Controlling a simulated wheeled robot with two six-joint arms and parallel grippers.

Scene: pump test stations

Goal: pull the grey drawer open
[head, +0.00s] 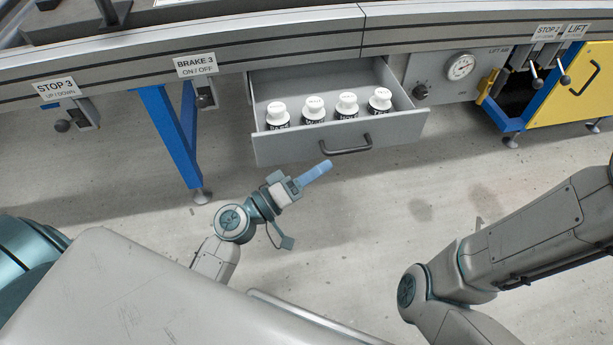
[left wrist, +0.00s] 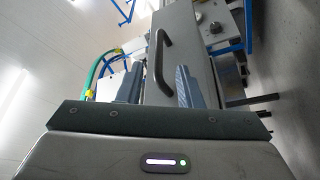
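The grey drawer (head: 285,148) under the bench is pulled out, and its inside shows. It holds several white-capped bottles (head: 314,110) in a row. Its dark bar handle (head: 345,150) is on the front panel. My left gripper (head: 318,171) is just in front of the drawer, a little below and left of the handle, and apart from it. My right gripper is not clearly visible; only the right arm shows.
Blue table legs (head: 172,135) stand left of the drawer. A gauge panel (head: 440,75) is to its right, with a yellow cabinet (head: 580,85) farther right. Switch boxes labelled STOP 3 (head: 57,88) and BRAKE 3 (head: 196,66) are on the left. The floor in front is clear.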

